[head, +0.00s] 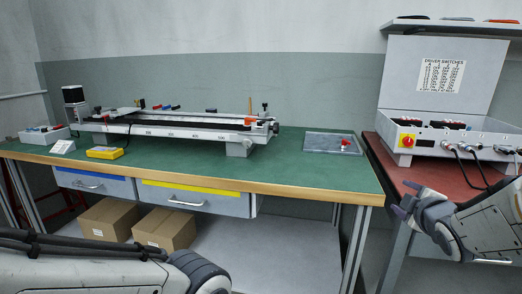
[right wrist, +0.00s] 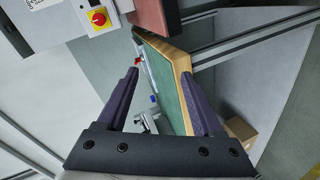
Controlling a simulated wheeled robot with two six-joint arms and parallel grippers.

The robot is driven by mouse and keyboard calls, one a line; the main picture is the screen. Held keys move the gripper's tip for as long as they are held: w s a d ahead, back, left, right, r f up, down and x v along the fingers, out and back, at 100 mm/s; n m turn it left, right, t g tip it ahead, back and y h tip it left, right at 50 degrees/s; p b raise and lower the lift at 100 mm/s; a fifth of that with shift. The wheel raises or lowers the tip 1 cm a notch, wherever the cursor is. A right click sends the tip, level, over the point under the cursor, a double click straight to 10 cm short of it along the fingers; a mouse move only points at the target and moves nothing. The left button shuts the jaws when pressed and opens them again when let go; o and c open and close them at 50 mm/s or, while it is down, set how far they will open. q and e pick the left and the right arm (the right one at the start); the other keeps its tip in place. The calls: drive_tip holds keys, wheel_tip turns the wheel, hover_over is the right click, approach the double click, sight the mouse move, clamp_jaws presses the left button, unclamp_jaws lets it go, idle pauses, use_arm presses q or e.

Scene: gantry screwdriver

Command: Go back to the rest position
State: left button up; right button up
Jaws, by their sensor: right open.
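My right gripper (head: 403,202) is at the right of the head view, in front of the gap between the green bench and the red-topped bench. In the right wrist view its two purple fingers (right wrist: 160,74) are spread apart with nothing held between them. Behind them, the green bench top (right wrist: 172,88) appears tilted, with its wooden edge. In the head view my left arm comes in along the bottom left; its gripper does not show. The gantry rail (head: 180,131) stands on the green bench (head: 290,172), away from both arms.
A grey tray (head: 322,142) with a small red part (head: 346,142) lies at the bench's right end. A control box (head: 445,145) with a red knob (head: 407,141) and cables stands on the red-topped bench (head: 392,160). Cardboard boxes (head: 165,228) sit below the drawers.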

drive_tip(key=s+a+f+m+g+y, duration=0.2)
drive_tip(key=s+a+f+g, duration=0.25)
drive_tip(key=a, duration=0.65)
drive_tip(key=s+a+f+m+g+y, duration=0.25)
drive_tip(key=s+a+f, duration=0.35)
drive_tip(key=a, duration=0.5)
drive_tip(key=s+a+f+g+p, duration=0.1)
drive_tip(key=s+a+g, duration=0.3)
drive_tip(key=s, duration=0.6)
drive_tip(key=s+a+f+g, duration=0.2)
drive_tip(key=s+a+g, duration=0.15)
drive_tip(key=s, duration=0.55)
wheel_tip(320, 180, up, 38)
drive_tip(key=p, duration=3.7)
drive_tip(key=shift+w+f+h, duration=0.15)
drive_tip(key=shift+h, duration=0.2)
